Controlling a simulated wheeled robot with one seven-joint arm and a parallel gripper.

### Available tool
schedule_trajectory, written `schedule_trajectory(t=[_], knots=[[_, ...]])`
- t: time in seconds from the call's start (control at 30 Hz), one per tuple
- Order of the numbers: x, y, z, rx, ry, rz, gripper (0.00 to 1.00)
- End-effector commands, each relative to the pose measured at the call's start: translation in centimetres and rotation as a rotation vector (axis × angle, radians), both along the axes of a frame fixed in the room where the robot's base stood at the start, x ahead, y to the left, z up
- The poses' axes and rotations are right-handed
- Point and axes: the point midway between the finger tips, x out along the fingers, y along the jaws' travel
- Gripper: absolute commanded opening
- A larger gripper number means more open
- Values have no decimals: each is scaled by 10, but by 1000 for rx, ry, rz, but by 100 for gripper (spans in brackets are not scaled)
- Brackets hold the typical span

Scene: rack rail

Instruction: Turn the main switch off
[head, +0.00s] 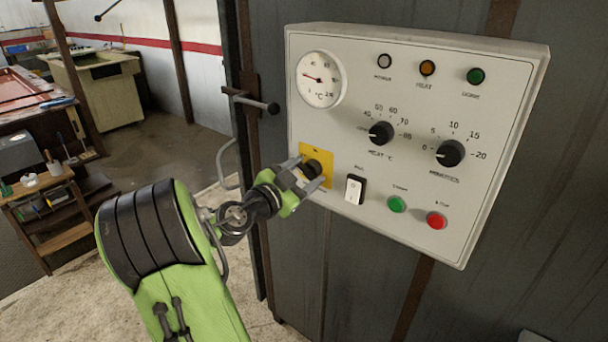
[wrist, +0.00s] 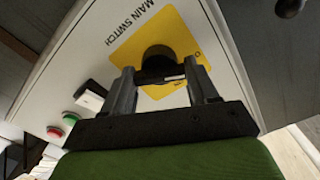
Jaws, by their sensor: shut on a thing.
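The main switch is a black rotary knob (head: 313,168) on a yellow plate (head: 327,182) at the lower left of the light grey control panel (head: 365,60). In the wrist view the knob (wrist: 160,57) sits on the yellow plate (wrist: 127,57), with the words MAIN SWITCH printed beside it. My gripper (head: 308,175) is at the knob, one finger on each side of it. The wrist view shows my gripper's fingers (wrist: 163,84) shut on the knob's grip. The fingers hide part of the knob, and I cannot read its exact position.
A white rocker switch (head: 355,189) is close to the right of my gripper, with a green button (head: 397,204) and a red button (head: 437,221) beyond. Two dials (head: 381,133) and a round gauge (head: 319,79) are above. A door handle (head: 250,103) sticks out at the panel's left.

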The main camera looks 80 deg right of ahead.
Motion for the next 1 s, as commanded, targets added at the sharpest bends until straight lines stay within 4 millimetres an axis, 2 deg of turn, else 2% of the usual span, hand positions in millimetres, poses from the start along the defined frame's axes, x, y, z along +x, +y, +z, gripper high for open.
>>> schedule_trajectory(t=[0.6,1.0], knots=[[0,-1,4,142,351,-2,28],[0,-1,5,182,454,-4,28]])
